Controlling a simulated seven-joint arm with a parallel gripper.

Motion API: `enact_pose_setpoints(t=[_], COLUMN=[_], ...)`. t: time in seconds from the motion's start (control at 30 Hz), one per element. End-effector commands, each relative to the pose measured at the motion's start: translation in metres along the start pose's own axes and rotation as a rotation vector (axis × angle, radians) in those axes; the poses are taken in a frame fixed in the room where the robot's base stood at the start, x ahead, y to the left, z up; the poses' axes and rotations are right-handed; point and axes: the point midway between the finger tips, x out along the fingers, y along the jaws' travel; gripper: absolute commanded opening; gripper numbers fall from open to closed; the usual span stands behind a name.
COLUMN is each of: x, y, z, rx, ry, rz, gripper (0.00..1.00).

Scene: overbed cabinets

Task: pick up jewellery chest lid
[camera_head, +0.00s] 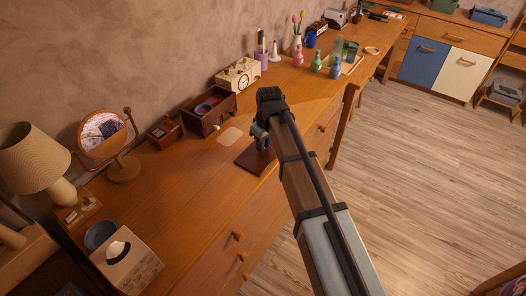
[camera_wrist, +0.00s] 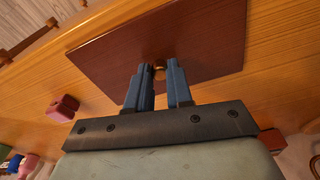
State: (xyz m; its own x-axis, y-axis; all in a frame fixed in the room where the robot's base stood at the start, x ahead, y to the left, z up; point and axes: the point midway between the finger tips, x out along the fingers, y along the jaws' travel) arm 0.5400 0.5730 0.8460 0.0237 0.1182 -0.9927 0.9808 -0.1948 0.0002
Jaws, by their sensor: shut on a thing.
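The jewellery chest lid is a flat dark red-brown panel (camera_wrist: 205,35) with a small brass knob (camera_wrist: 159,73). In the head view the lid (camera_head: 248,161) shows near the dresser's front edge, partly hidden by my arm. My gripper (camera_wrist: 160,73) is shut on the knob, with one blue finger on each side, above the panel. In the head view my gripper (camera_head: 261,137) is mostly hidden behind my wrist. I cannot tell whether the lid touches the dresser top. An open dark brown box (camera_head: 207,121), perhaps the chest, stands by the wall.
The wooden dresser top (camera_head: 180,185) is largely clear left of the lid. A round mirror (camera_head: 103,134), lamp (camera_head: 33,165), tissue box (camera_head: 127,262), small red-brown box (camera_head: 165,134) and clock (camera_head: 238,76) stand around it. Bottles (camera_head: 316,61) stand further right.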

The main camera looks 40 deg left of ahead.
Motion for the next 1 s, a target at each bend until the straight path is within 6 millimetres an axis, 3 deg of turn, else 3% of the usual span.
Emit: enact_pose_setpoints(t=[0.1,0.57,1.0], x=[0.0,-0.007,-0.072], y=[0.0,0.0,0.001], z=[0.0,-0.001,-0.01], rx=[0.0,0.0,0.0], ry=[0.0,0.001,0.002], rz=[0.0,0.0,0.001], gripper=[0.0,0.0,0.0])
